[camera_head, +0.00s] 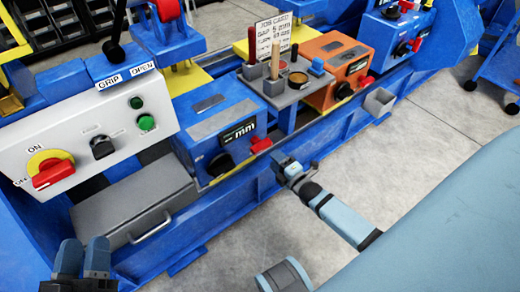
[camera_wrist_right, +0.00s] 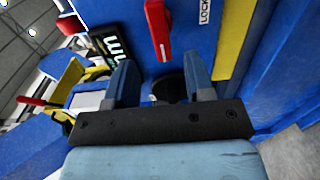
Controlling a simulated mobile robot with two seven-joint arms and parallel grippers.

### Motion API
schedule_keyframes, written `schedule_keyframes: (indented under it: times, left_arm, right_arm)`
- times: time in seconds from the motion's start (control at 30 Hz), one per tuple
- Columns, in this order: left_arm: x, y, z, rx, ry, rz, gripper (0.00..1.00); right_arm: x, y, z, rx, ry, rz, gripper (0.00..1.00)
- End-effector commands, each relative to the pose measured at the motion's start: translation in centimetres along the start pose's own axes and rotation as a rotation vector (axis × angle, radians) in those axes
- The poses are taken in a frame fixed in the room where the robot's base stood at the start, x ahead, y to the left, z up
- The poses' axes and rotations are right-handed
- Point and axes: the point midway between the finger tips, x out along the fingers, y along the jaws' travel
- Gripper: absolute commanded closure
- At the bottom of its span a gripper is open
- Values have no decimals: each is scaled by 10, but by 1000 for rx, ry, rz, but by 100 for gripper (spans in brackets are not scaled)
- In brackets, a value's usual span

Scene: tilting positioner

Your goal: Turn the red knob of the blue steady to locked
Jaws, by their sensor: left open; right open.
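The blue steady (camera_head: 215,118) stands on the blue bed near the middle of the head view, with a "mm" display and a black round knob on its front. Its red knob (camera_head: 260,145) is at its right end. In the right wrist view the red knob (camera_wrist_right: 158,30) is an upright bar on a blue face, left of a partly cut-off "LOCK" label (camera_wrist_right: 205,10). My right gripper (camera_head: 283,165) is open and empty just in front of the red knob, apart from it. Its fingers (camera_wrist_right: 160,70) point towards the steady. My left gripper (camera_head: 82,258) is open at lower left, away from it.
An orange steady (camera_head: 335,65) with another red knob stands further right. A grey tool stand (camera_head: 287,92) with upright handles and a card lies between. The control panel (camera_head: 95,130) with a red switch is left.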

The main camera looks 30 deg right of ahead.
Motion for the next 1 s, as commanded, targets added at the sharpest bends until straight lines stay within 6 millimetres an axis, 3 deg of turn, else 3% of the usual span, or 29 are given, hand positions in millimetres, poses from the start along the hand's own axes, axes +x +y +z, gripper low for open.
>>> schedule_keyframes:
  times: [0.2, 0.4, 0.8, 0.83, 1.0]
  left_arm:
    - [-2, -4, 23, -3, -67, 3, 57]
    - [-2, -6, 34, -6, -110, 6, 57]
    - [-3, -6, 37, -7, -125, 8, 57]
    - [-3, -6, 37, -7, -125, 8, 57]
    - [-2, -6, 36, -8, -123, 8, 57]
  right_arm:
    - [47, -2, 0, 0, 0, 2, 51]
    - [72, -2, 0, 0, 0, 0, 51]
    - [80, 0, 0, 1, 0, -1, 51]
    - [80, 0, 0, 1, 0, -1, 53]
    - [80, 0, 0, 1, 0, -1, 88]
